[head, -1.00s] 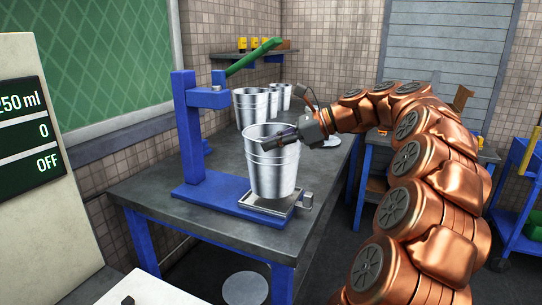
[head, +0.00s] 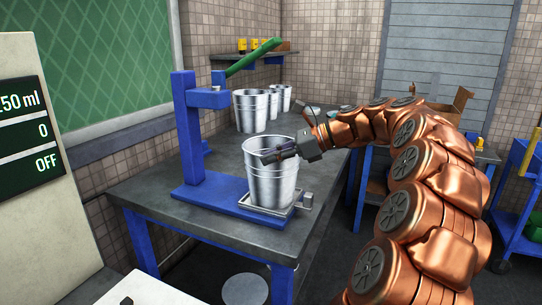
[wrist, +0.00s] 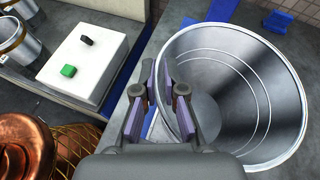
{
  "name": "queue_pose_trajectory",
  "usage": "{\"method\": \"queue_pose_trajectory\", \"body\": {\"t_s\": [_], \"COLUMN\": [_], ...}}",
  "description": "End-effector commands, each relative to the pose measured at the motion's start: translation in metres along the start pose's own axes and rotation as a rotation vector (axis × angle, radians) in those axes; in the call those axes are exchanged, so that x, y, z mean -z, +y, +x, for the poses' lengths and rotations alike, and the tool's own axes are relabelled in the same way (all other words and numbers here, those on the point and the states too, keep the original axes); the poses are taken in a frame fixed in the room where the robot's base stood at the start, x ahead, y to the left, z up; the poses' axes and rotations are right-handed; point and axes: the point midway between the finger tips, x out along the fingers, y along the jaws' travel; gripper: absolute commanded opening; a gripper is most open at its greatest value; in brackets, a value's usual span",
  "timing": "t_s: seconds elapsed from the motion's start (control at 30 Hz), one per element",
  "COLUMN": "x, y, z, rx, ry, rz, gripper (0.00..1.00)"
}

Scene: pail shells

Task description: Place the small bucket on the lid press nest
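The small bucket (head: 271,185), a ribbed silver metal pail, stands upright over the lid press nest (head: 248,204), a square metal plate at the right end of the blue press base. Its bottom appears to rest on the plate, within the low edges. My gripper (head: 272,156) is at the bucket's rim, coming in from the right. In the wrist view the fingers (wrist: 160,82) straddle the wall of the bucket (wrist: 262,100), one pad inside and one outside, and look closed on it. The bucket's inside is empty.
The blue press column (head: 188,130) with a green lever (head: 254,57) stands just left of the bucket. Several more buckets (head: 250,111) stand behind on the grey table (head: 150,190). A white control box (wrist: 83,62) with a green button shows in the wrist view.

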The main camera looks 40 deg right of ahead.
Motion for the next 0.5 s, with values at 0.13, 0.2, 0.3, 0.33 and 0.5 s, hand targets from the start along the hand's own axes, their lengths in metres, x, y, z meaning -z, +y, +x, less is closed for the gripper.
{"method": "queue_pose_trajectory", "body": {"t_s": [0.13, 0.2, 0.3, 0.33, 0.5], "x": [0.0004, 0.0004, 0.0004, 0.0004, -0.0003], "y": [0.0, 0.0, 0.0, 0.0, -0.0001], "z": [0.0001, 0.0001, 0.0001, 0.0001, -0.0002], "rx": [0.0, 0.0, 0.0, 0.0, 0.0], "ry": [0.0, 0.0, 0.0, 0.0, 0.001], "rz": [0.001, 0.001, 0.001, 0.001, 0.001], "gripper": [0.28, 0.31, 0.31, 0.31, 0.31]}}
